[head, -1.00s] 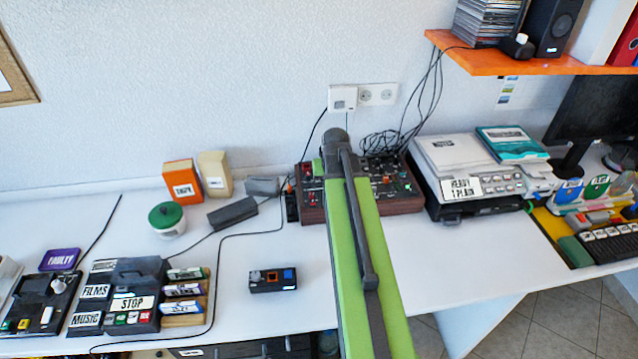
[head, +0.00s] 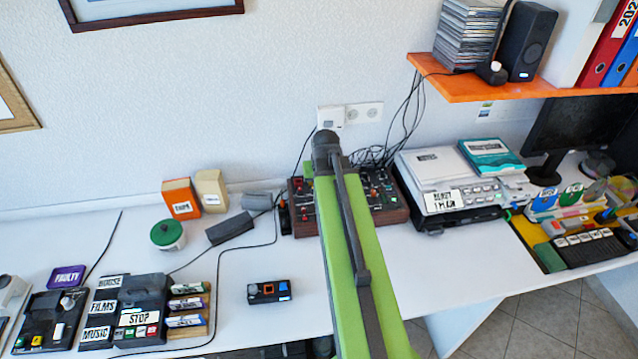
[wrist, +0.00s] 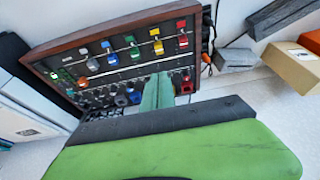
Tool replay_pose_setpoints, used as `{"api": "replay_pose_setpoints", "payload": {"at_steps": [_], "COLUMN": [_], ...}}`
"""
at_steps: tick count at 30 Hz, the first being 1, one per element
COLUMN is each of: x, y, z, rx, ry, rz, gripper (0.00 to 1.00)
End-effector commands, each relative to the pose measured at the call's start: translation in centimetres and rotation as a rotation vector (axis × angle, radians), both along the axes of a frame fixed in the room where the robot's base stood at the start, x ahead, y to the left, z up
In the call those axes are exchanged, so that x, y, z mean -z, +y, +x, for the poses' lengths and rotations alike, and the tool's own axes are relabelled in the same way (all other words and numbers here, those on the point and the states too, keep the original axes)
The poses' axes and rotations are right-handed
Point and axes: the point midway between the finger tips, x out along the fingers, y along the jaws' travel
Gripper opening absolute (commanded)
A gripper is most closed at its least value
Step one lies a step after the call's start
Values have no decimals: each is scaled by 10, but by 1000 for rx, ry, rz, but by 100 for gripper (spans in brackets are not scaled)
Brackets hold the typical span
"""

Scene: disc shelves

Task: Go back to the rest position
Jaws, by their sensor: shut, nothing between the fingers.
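My green arm (head: 350,250) reaches forward over the white desk (head: 240,330), its dark elbow-like end in front of the wall. In the wrist view my gripper (wrist: 158,92) shows as a narrow green tip, its fingers together with nothing held. It lies in front of the wooden-framed control panel (wrist: 120,60) with coloured sliders and knobs; whether it touches the panel I cannot tell. In the head view that panel (head: 385,200) stands behind my arm, which hides part of it and most of my gripper.
Left on the desk are a labelled disc box (head: 140,318), a small dark device (head: 269,291), a green-lidded jar (head: 167,236) and an orange box (head: 181,199). A grey machine (head: 450,185) stands right. An orange shelf (head: 470,88) hangs above. Bare desk lies around the small device.

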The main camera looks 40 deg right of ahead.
Motion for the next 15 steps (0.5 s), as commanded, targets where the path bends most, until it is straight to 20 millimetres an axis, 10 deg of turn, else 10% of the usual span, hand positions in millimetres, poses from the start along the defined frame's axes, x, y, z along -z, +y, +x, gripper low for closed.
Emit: {"api": "replay_pose_setpoints", "payload": {"at_steps": [9,15], "x": [2,3], "y": [12,139], "z": [7,47], "rx": [-22,-234], "ry": [0,12], "rz": [1,3], "gripper": [0,0]}}
